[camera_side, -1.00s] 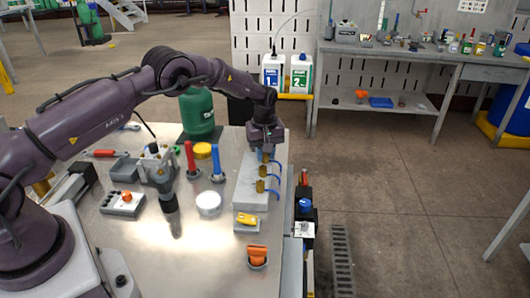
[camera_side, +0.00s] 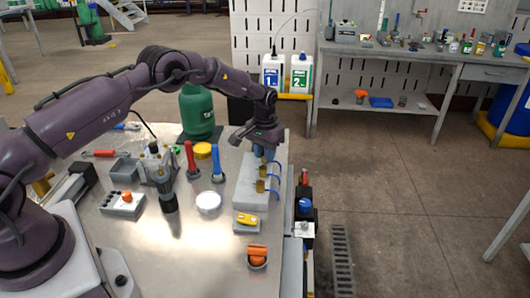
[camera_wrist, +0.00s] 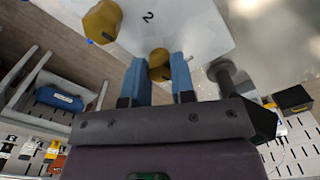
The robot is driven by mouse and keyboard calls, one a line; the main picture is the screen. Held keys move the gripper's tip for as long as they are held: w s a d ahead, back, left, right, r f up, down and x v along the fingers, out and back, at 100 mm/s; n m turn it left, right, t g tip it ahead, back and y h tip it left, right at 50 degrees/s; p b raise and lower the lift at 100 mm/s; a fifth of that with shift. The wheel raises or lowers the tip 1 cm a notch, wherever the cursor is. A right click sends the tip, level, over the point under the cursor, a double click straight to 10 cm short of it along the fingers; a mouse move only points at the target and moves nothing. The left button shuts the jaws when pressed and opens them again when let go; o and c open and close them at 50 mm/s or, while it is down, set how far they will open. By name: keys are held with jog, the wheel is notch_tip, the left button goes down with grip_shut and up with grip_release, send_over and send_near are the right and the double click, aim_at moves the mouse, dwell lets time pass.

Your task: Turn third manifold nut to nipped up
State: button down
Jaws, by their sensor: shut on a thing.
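The manifold is a pale grey block (camera_side: 246,192) at the right end of the bench, carrying a row of brass nuts with blue tails. My gripper (camera_side: 264,154) points down over the far end of the row. In the wrist view, its blue fingers (camera_wrist: 160,72) are shut on the brass nut at that end (camera_wrist: 159,60). The fingers partly hide this nut. A neighbouring brass nut (camera_wrist: 102,21) stands free beside a printed "2" on the block.
A red-handled tool (camera_side: 190,158) and a blue-handled tool (camera_side: 217,165) stand left of the manifold. A green bottle (camera_side: 197,113) stands behind.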

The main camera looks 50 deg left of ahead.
jog(key=shift+m, duration=0.9)
jog(key=c, duration=1)
grip_release()
jog(key=shift+o, duration=0.2)
notch_tip(320, 180, up, 13)
